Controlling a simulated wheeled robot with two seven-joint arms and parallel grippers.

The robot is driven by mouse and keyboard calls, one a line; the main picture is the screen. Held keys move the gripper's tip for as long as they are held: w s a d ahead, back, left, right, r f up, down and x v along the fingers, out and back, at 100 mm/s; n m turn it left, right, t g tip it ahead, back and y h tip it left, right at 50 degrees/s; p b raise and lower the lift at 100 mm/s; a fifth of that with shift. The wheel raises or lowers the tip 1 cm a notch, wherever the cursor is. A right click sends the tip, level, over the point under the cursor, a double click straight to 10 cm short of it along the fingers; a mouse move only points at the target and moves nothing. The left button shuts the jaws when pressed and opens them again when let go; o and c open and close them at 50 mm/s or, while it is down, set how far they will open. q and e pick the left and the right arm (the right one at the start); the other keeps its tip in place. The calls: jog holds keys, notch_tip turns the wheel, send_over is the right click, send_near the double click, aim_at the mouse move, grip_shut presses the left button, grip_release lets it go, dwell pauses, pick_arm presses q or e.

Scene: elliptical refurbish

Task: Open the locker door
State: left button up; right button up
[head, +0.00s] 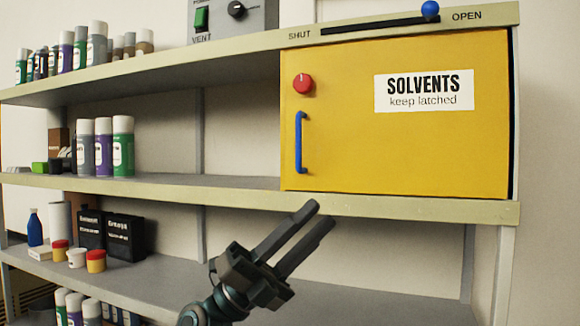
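The yellow locker door (400,140) is closed in the head view, set into the shelf unit at the right. A label on it reads "SOLVENTS keep latched". A blue vertical handle (300,143) sits on its left side, with a red round knob (303,83) above it. Above the door a black slot (380,25) runs from SHUT to OPEN, and a blue ball (430,9) sits at its OPEN end. My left gripper (307,222) is open and empty, below the handle and apart from it. My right gripper is not in view.
Spray cans (104,147) and small tubs (96,261) stand on the left shelves. A grey box with a green switch (201,19) stands on top. The lower right shelf is clear.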

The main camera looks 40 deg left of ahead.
pick_arm(q)
jog(key=s+d+r+m+g, duration=0.2)
jog(key=s+r+m+g, duration=0.2)
jog(key=r+m+g, duration=0.45)
jog(key=s+a+r+t+y, duration=0.2)
jog(key=s+a+t+y, duration=0.1)
jog(key=a+y, duration=0.4)
jog(key=s+a+r+n+t+y, duration=0.1)
jog(key=s+a+r+t+y, duration=0.2)
jog(key=a+t+y, duration=0.2)
jog(key=a+y, duration=0.2)
jog(key=a, duration=0.2)
jog(key=shift+s, duration=0.15)
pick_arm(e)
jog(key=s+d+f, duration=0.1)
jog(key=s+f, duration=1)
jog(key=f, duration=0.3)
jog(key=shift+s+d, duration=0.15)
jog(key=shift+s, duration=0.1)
pick_arm(q)
jog(key=shift+r+n, duration=0.1)
jog(key=shift+n, duration=0.15)
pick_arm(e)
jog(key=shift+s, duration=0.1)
